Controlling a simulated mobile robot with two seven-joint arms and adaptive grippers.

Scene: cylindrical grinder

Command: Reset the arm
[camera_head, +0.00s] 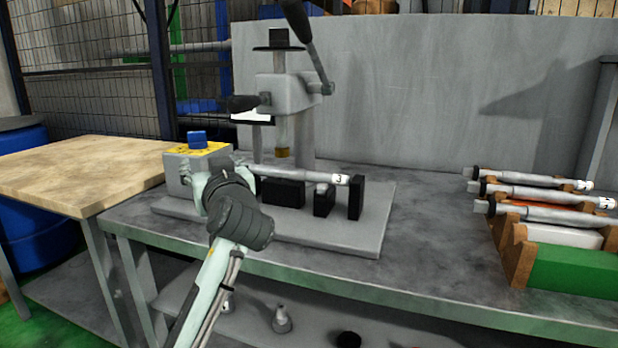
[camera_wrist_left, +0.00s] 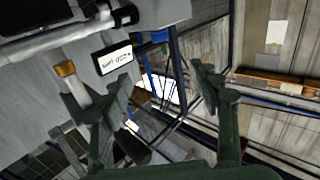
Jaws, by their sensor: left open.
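My left arm comes in from the bottom of the head view, and its dark wrist (camera_head: 240,212) is in front of the left end of the bench fixture. My left gripper (camera_wrist_left: 160,82) shows in the left wrist view with its two fingers spread apart and nothing between them. A grey shaft (camera_head: 300,174) marked 3 lies level over black blocks on the fixture's base plate. It also shows in the left wrist view (camera_wrist_left: 55,42), to the left of the fingers. My right gripper is not in view.
A lever press (camera_head: 287,95) rises behind the shaft. A block with a blue knob (camera_head: 196,139) stands left. Three shafts (camera_head: 540,193) lie on a wooden rack (camera_head: 516,255) at the right. The metal bench (camera_head: 430,225) between is clear. A wooden table (camera_head: 85,170) stands left.

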